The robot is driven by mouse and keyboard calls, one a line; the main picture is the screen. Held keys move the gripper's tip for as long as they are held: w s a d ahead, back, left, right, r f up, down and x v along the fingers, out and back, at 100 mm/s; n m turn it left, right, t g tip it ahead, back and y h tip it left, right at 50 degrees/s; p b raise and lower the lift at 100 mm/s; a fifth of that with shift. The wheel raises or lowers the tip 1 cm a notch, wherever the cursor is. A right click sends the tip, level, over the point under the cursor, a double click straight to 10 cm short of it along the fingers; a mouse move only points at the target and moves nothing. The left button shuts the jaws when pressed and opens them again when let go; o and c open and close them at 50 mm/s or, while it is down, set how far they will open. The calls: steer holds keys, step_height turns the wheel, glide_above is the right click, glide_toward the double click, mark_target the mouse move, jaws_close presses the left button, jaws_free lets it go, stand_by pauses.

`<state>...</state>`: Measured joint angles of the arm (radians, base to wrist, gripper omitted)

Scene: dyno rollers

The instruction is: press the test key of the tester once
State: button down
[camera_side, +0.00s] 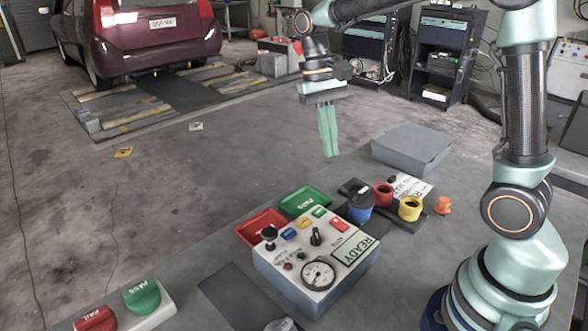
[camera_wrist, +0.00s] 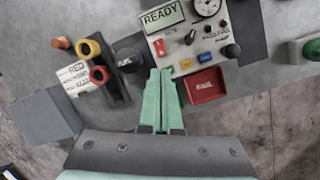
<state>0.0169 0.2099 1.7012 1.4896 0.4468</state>
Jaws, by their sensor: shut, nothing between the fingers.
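The tester (camera_side: 275,268) is a grey box with a pale sloped panel, a dial gauge (camera_side: 318,273) and a display reading READY (camera_side: 355,250). Its panel has a red key (camera_side: 338,223), a yellow key (camera_side: 318,212), a green key (camera_side: 303,224) and a blue key (camera_side: 288,234). Their labels are too small to read, so I cannot tell which is the test key. In the wrist view the tester (camera_wrist: 179,36) lies beyond the fingertips. My gripper (camera_side: 331,155) is shut and empty, pointing down, raised above and behind the tester, touching nothing.
A red tray (camera_wrist: 206,86) and a green tray (camera_side: 305,200) adjoin the tester's far side. Blue, red (camera_side: 383,194) and yellow (camera_side: 411,208) cups stand to its right, with an orange piece (camera_side: 443,205) and a grey block (camera_side: 412,148). Red and green buttons are at front left.

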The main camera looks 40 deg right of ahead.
mark_target(318, 208)
step_height(318, 208, down, 6)
steer(key=w+m+g, duration=0.2)
steer(key=g, duration=0.2)
steer(key=shift+w+d+r+m, duration=0.2)
steer(key=shift+w+r+m, duration=0.05)
steer(key=shift+w+m, duration=0.05)
steer(key=shift+f, duration=4.4)
steer(key=shift+d+f, duration=0.15)
steer(key=shift+f, duration=0.25)
steer(key=shift+f, duration=0.4)
steer(key=shift+r, duration=0.85)
